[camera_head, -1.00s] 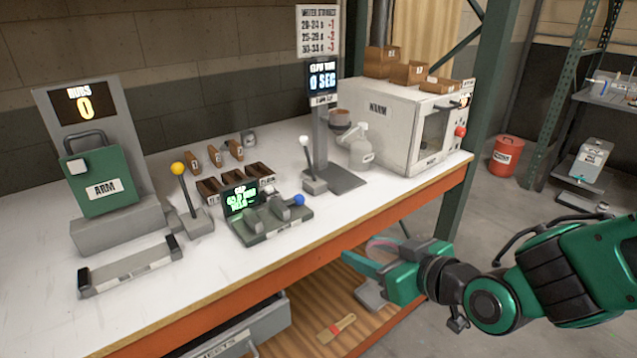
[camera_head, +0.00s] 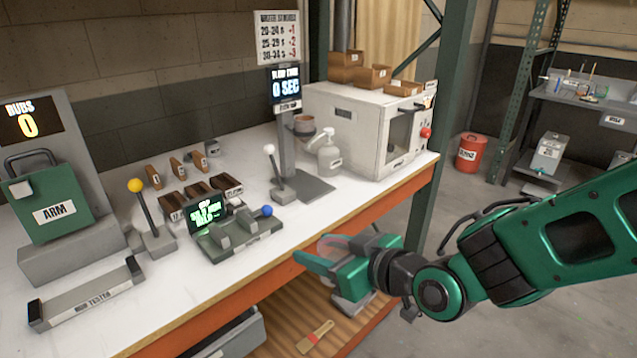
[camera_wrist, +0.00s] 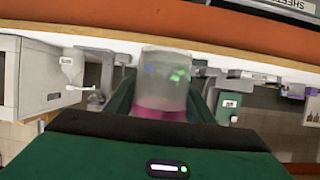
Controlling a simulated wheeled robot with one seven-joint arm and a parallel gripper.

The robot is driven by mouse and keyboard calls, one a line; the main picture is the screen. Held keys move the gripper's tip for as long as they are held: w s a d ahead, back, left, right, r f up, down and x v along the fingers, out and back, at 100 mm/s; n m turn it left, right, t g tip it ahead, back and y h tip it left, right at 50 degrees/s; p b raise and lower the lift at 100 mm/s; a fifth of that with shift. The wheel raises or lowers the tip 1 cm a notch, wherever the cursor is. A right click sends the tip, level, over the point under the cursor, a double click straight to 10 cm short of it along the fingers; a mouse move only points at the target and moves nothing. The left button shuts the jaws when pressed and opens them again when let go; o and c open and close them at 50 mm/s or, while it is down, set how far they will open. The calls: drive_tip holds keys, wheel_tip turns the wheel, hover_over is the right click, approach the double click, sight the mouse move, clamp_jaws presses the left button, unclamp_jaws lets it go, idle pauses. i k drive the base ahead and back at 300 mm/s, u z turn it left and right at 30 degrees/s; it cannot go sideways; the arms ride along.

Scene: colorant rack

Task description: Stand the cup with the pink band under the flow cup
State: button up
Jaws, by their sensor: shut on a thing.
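My gripper (camera_head: 322,259) is shut on the cup with the pink band (camera_wrist: 162,84), a clear, see-through cup whose pink band shows near the gripper in the wrist view. In the head view the cup (camera_head: 333,244) is a faint pinkish shape, mostly hidden by the green fingers. The gripper is in front of the bench's orange front edge. The flow cup (camera_head: 304,125) is a brownish cup held on a grey post stand, under a screen reading 0 SEC. The stand's dark base plate (camera_head: 312,188) looks bare.
A white-knobbed lever (camera_head: 277,172) is left of the base plate. A green-screen scale unit (camera_head: 232,226) sits near the front edge.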

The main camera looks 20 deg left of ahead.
sight(307, 185)
drive_tip(key=i, duration=1.1)
drive_tip(key=u, duration=0.35)
